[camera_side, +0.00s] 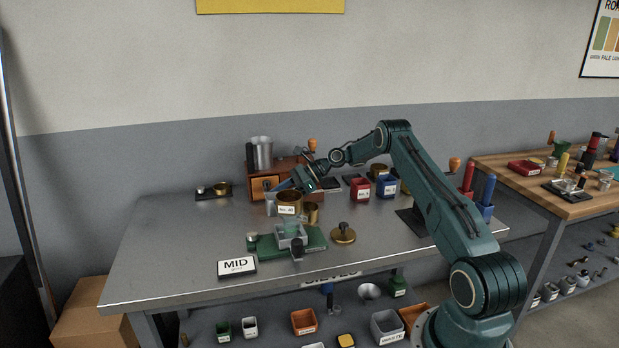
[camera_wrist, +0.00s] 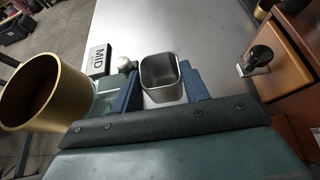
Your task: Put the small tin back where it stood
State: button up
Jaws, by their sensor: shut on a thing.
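My gripper (camera_side: 284,187) is at the middle of the metal table, and its blue fingers show in the wrist view (camera_wrist: 160,88). It is shut on a small grey tin (camera_wrist: 163,92), open-topped with rounded corners, one finger on each side. In the side view the tin (camera_side: 271,204) shows just left of a labelled brass cup (camera_side: 289,208), partly hidden by the gripper. I cannot tell whether its base touches the table. The brass cup (camera_wrist: 28,92) is large at the left of the wrist view, apart from the fingers.
A wooden drawer box (camera_side: 262,188) stands behind the gripper; its knob (camera_wrist: 262,54) shows at the right of the wrist view. A green-based scale (camera_side: 318,238), a MID sign (camera_side: 237,267) and a brass tamper (camera_side: 343,233) are in front.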

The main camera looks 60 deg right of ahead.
jog(key=shift+f, duration=2.1)
jog(key=shift+f, duration=0.15)
jog(key=o, duration=1.1)
jog(key=shift+r, duration=0.2)
jog(key=v, duration=1.2)
jog(key=shift+f, duration=0.15)
